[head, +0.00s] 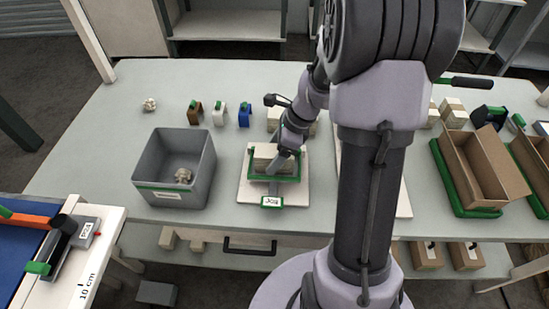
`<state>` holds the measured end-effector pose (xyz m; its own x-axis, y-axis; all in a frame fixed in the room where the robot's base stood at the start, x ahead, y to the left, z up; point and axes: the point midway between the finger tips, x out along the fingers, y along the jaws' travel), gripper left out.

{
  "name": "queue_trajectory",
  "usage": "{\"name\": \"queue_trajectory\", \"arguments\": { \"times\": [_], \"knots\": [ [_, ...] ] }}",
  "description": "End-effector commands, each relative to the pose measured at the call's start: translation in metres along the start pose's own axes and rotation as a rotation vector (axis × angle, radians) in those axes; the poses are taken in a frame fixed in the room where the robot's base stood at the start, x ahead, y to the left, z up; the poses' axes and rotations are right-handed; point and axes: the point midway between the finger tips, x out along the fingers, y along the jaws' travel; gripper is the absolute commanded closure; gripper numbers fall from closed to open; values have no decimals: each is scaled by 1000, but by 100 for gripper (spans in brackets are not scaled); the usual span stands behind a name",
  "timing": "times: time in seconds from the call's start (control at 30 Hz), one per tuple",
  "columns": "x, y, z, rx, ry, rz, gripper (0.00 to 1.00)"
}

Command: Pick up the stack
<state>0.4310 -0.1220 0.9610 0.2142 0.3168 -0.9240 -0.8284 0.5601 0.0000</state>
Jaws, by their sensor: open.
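A pale beige stack (265,156) sits in a green holder (286,180) on a white board (250,193), with a tag reading what looks like "JOB" at its front. My gripper (281,158) is open and comes down from the upper right over the right part of this stack. One finger shows in front of the stack; the other is hard to make out. I cannot tell whether the fingers touch the stack. My arm hides the area to the right.
A grey bin (173,195) with a crumpled piece inside stands left of the board. Brown, white and blue bands (219,115) stand behind it. An open cardboard box (486,168) is at the right. The grey table (105,140) is clear at the left.

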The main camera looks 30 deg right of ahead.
Motion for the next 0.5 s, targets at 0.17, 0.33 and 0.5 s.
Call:
{"name": "queue_trajectory", "arguments": {
  "times": [0.17,0.33,0.5],
  "knots": [
    [2,0,-1,0,0,0,24],
    [1,0,-1,0,0,0,28],
    [1,0,-1,0,0,0,61]
  ]
}}
